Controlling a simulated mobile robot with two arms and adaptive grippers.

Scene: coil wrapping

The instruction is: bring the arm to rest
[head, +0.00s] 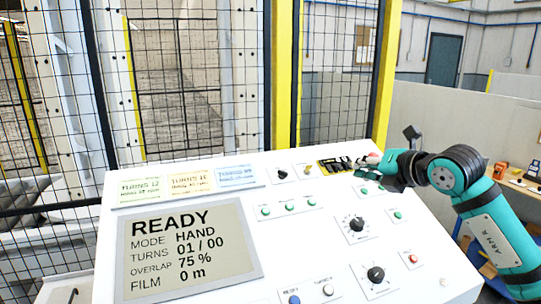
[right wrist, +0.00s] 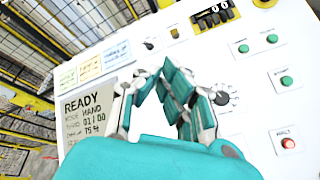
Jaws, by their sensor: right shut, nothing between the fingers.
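My right arm (head: 487,215) is teal and comes in from the right over the white control panel (head: 330,240). My right gripper (head: 368,163) is at the panel's upper right, beside a yellow-edged black counter (head: 335,165). In the right wrist view the gripper's fingers (right wrist: 163,72) lean together over the panel, shut and empty. The fingers hide part of the panel there. My left gripper is in neither view.
The panel's screen (head: 190,250) reads READY, HAND, turns 01 / 00, 75 %, 0 m. Knobs (head: 357,224) and green buttons (head: 290,206) dot the panel. Wire mesh fencing with yellow posts (head: 285,70) stands behind. A bench (head: 520,183) with small tools is at the right.

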